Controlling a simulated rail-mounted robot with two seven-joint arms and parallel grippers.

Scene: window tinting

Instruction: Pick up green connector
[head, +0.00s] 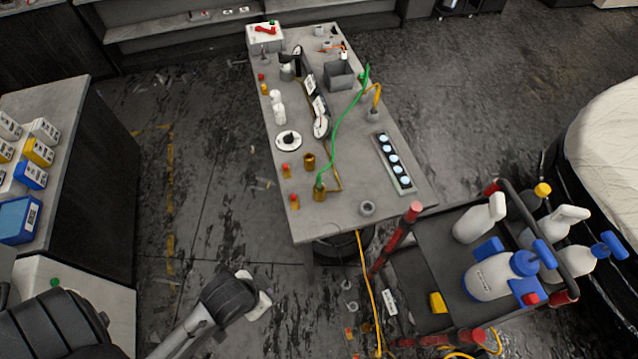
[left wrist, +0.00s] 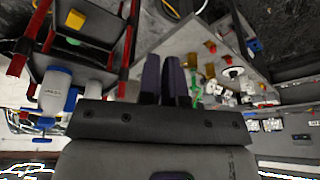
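The green connector (head: 319,184) is at the near end of a green cable (head: 340,125) and stands in a brass holder (head: 319,194) near the front edge of the grey table (head: 345,205). In the left wrist view part of the green cable (left wrist: 196,88) shows just beside the right-hand finger. My left gripper (left wrist: 163,62) has two dark fingers with a narrow gap and nothing visible between them. In the head view my left arm's end (head: 258,298) is in front of the table, apart from the connector. My right gripper is not in view.
A cart (head: 430,260) with spray bottles (head: 490,275) and red posts (head: 398,235) stands right of the table. Brass pieces, a gauge (head: 321,126) and a grey box (head: 339,76) stand on the table. A yellow cable (head: 367,285) hangs from its front. Floor left of the table is mostly clear.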

